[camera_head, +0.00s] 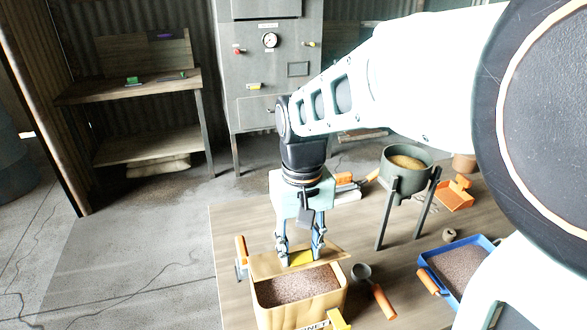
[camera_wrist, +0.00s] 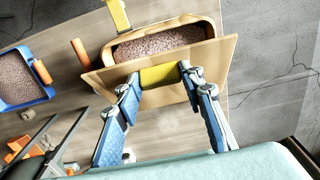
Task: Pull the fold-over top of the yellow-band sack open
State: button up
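The sack (camera_head: 300,312) is a tan, box-shaped bag filled with reddish-brown grit, on the table at front centre. It also shows at the top of the wrist view (camera_wrist: 222,25). Its mouth shows the grit. Its fold-over top (camera_head: 328,256) lies out from the far rim as a flat tan panel, also in the wrist view (camera_wrist: 210,62), with a yellow band (camera_wrist: 160,77) at its middle. My gripper (camera_head: 300,260) points down at this panel. Its fingertips (camera_wrist: 160,74) sit against both sides of the yellow band, which fills the gap between them.
A scoop (camera_head: 372,290) lies right of the sack, and an orange-handled tool (camera_head: 241,255) is at its left. A blue tray (camera_head: 438,268) of grit is at right. A green pot (camera_head: 405,172) stands on legs behind. A grey cabinet (camera_head: 270,80) and workbench (camera_head: 130,90) are farther back.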

grip_shut()
